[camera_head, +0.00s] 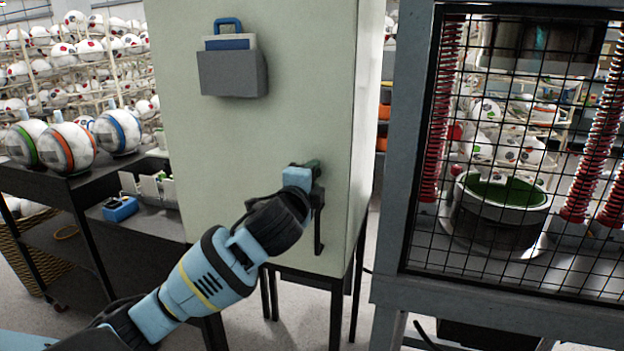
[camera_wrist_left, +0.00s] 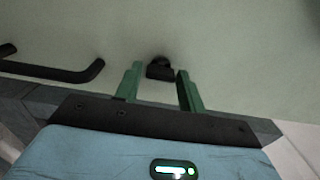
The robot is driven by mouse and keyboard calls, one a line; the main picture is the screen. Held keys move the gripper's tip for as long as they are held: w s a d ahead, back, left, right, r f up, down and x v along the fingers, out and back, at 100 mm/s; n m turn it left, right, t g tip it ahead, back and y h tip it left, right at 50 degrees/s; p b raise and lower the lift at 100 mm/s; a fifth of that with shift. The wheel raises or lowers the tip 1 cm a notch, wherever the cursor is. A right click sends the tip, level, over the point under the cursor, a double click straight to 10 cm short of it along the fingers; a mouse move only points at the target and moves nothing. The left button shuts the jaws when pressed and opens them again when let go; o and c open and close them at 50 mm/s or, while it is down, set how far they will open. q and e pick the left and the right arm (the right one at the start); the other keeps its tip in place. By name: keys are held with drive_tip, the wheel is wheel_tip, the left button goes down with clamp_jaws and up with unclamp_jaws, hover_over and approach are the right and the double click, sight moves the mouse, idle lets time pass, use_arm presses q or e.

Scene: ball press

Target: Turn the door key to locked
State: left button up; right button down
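The pale green cabinet door (camera_head: 240,140) stands in the middle of the head view. A small black key or knob (camera_wrist_left: 160,69) sticks out of the door in the left wrist view. My left gripper (camera_head: 312,166) is at the door; its green fingers (camera_wrist_left: 159,75) are apart, one on each side of the key, with visible gaps. The fingertips are close to the door surface. In the head view the key is hidden behind my gripper. My right gripper is not in view.
A black door handle (camera_head: 320,225) is just beside my left gripper; it also shows in the wrist view (camera_wrist_left: 70,73). A grey document holder (camera_head: 232,75) hangs higher on the door. A caged press (camera_head: 500,150) stands right, and a dark table with balls (camera_head: 70,148) left.

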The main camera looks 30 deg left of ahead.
use_arm(q)
drive_tip(key=shift+o, duration=1.1)
drive_tip(key=shift+s, duration=0.1)
drive_tip(key=v, duration=0.7)
drive_tip(key=shift+s, duration=0.35)
drive_tip(key=shift+d, duration=0.1)
